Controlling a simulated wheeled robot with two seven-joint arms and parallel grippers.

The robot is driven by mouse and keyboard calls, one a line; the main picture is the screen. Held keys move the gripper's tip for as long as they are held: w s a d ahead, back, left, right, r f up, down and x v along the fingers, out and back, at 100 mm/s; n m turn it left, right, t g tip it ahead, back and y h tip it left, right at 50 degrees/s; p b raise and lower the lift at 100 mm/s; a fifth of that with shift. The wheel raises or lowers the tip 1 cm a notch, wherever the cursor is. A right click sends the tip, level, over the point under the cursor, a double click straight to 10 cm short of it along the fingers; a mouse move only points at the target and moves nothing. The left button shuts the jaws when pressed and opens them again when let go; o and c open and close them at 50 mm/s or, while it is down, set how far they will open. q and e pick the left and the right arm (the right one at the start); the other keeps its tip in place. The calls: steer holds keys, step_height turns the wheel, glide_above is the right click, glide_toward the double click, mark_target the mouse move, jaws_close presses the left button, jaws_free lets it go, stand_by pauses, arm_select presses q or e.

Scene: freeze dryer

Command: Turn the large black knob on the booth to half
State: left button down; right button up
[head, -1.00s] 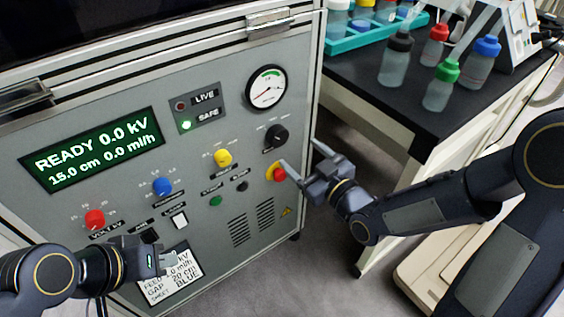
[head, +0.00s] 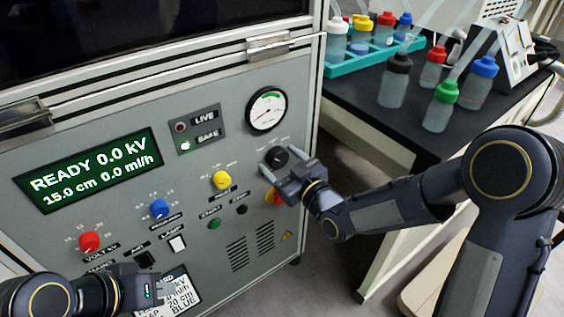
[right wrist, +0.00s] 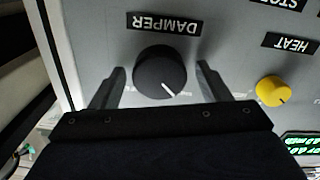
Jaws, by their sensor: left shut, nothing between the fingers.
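The large black knob (head: 277,158) sits on the grey booth's front panel below the round gauge. It also shows in the right wrist view (right wrist: 158,70), beside a label reading DAMPER that appears upside down. Its white pointer line points down and right in that view. My right gripper (head: 287,168) is open, with one finger on each side of the knob and a visible gap to each. Whether the fingertips reach past the knob's face is unclear. My left gripper (head: 165,288) is shut and empty, low at the panel's left.
The panel carries a yellow knob (head: 221,180), a blue knob (head: 159,209), a red knob (head: 89,242) and a green display (head: 88,171). A red stop button (head: 277,198) is partly hidden by my right gripper. Bottles stand on the black bench (head: 350,85) at right.

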steer(key=c, duration=0.9)
steer(key=shift+f+m+b, duration=0.15)
steer(key=shift+m+b, duration=0.45)
steer(key=shift+b, duration=0.05)
steer(key=shift+d+m+b, duration=0.1)
steer(key=shift+m+b, duration=0.8)
steer(key=shift+m, duration=0.3)
steer(key=shift+m+b, duration=0.65)
steer(key=shift+m, duration=0.55)
steer(key=shift+m+b, duration=0.6)
steer(key=shift+m, duration=0.7)
steer(key=o, duration=1)
